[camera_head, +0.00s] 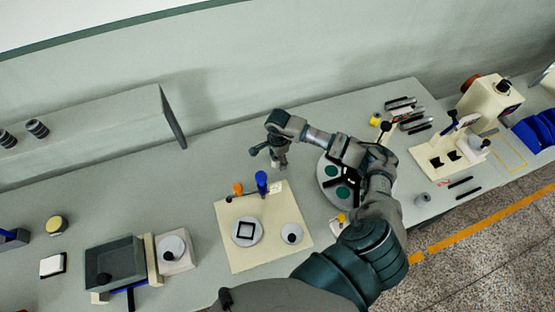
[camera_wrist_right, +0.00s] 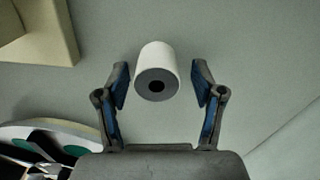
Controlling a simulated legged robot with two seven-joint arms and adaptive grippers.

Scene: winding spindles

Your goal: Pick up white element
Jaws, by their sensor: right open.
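The white element (camera_wrist_right: 157,57) is a white cylinder with a dark round hole in the end facing the camera. In the right wrist view it stands on the grey table between the fingertips of my right gripper (camera_wrist_right: 162,88), with a gap on both sides. The gripper is open and empty. In the head view my right gripper (camera_head: 270,154) points down over the table behind the cream board, and I cannot make out the white element there. My left gripper is not in view.
The cream board (camera_head: 228,262) with round parts lies in front of my gripper. A round plate with green discs (camera_head: 335,171) is to the right, partly hidden by my arm. A grey box (camera_head: 113,256) stands at the left. The table behind the board is mostly clear.

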